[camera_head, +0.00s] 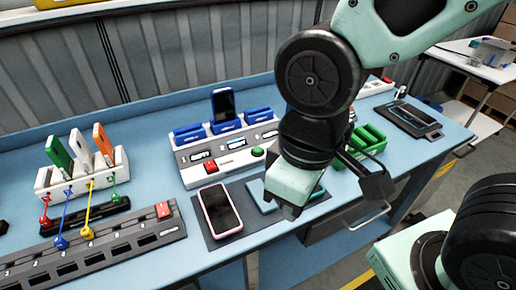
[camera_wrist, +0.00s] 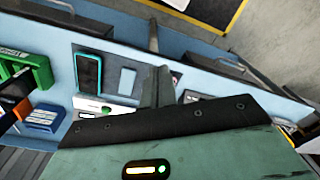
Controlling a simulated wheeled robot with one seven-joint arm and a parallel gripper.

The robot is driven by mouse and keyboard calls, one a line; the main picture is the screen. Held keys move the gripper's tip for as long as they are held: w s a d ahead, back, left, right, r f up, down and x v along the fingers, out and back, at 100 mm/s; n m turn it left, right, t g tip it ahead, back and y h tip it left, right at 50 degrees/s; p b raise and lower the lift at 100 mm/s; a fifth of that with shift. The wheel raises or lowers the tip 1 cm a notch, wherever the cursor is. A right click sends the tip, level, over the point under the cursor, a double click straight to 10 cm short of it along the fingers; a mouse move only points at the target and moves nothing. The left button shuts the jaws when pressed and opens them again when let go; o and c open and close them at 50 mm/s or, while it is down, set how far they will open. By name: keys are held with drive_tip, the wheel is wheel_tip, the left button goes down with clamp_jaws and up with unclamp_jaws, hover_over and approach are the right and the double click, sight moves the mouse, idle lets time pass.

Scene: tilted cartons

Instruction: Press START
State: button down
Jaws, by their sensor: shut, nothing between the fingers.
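A white control station (camera_head: 228,157) stands on the blue table in the head view. Its front carries a red button (camera_head: 211,167) and a green button (camera_head: 257,152); any lettering is too small to read. In the wrist view, the green button (camera_wrist: 106,109) shows on a white panel just above my gripper's dark edge. My gripper (camera_head: 288,210) is to the right of and in front of the station, apart from the buttons. Its fingers (camera_wrist: 158,72) are closed and empty. The arm hides part of the table behind it.
A pink-edged phone (camera_head: 220,209) lies on a dark mat before the station. A dark phone (camera_head: 223,104) stands in a blue slot. A green rack (camera_head: 369,139) is right of the arm. A white card holder (camera_head: 82,178) and a dark slotted strip (camera_head: 95,247) are left.

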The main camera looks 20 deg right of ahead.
drive_tip(key=n+t+y+p, duration=0.2)
drive_tip(key=n+t, duration=0.3)
drive_tip(key=t, duration=0.4)
hover_over(260, 151)
wheel_tip(260, 151, down, 6)
drive_tip(key=shift+f, duration=0.2)
drive_tip(key=shift+f, duration=0.15)
wheel_tip(260, 151, down, 8)
drive_tip(key=b, duration=0.6)
drive_tip(key=shift+f, duration=0.25)
drive_tip(key=shift+f, duration=0.15)
idle(0.3)
drive_tip(key=shift+f+b, duration=0.25)
drive_tip(key=shift+b, duration=0.2)
